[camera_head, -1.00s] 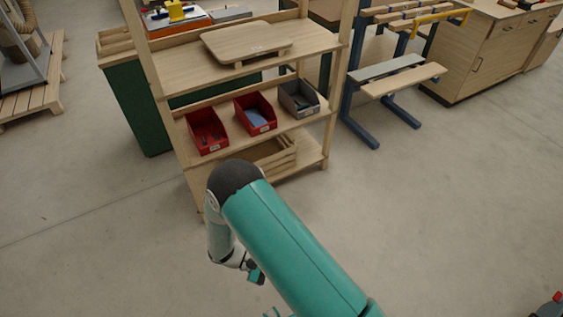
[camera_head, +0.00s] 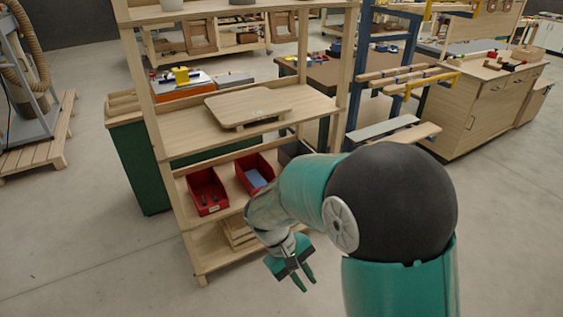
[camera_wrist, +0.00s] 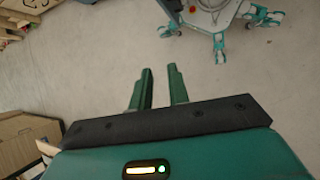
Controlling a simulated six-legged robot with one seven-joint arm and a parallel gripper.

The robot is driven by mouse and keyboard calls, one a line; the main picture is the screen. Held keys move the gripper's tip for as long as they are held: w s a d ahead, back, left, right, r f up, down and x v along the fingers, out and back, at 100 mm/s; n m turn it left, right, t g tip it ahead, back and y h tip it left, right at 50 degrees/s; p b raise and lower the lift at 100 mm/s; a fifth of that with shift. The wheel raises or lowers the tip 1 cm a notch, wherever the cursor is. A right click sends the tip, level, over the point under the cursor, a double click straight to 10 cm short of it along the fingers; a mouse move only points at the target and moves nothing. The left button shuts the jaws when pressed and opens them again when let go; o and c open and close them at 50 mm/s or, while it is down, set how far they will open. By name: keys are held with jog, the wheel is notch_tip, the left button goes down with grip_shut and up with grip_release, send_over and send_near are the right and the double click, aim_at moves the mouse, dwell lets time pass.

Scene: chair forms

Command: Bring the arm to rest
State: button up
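My gripper (camera_head: 303,281) hangs below my teal arm in the head view, in front of the lower part of the wooden shelf unit. Its two green fingers point down and stand apart. In the wrist view my gripper (camera_wrist: 160,82) shows the two fingers with a gap between them. Nothing is between them but bare floor behind. My large dark elbow joint and teal arm fill the right front of the head view and hide part of the shelf unit.
The shelf unit (camera_head: 165,125) holds red bins (camera_head: 207,190) and a wooden board (camera_head: 247,105). A dark grey bin (camera_head: 292,151) is partly hidden by my arm. A green-sided bench (camera_head: 139,165) stands behind to the left. Grey floor (camera_head: 80,235) is clear at the left front.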

jog(key=s+d+r+m+t+y, duration=0.3)
jog(key=s+d+r+t, duration=0.1)
jog(key=r, duration=0.6)
jog(key=s+d+r+m+t+y, duration=0.2)
jog(key=s+d+r+m+t, duration=0.1)
jog(key=r, duration=0.8)
jog(key=s+d+t, duration=0.1)
jog(key=s+d, duration=0.1)
jog(key=d, duration=0.1)
jog(key=shift+s+m+t+y, duration=0.3)
jog(key=shift+s+t+y, duration=0.1)
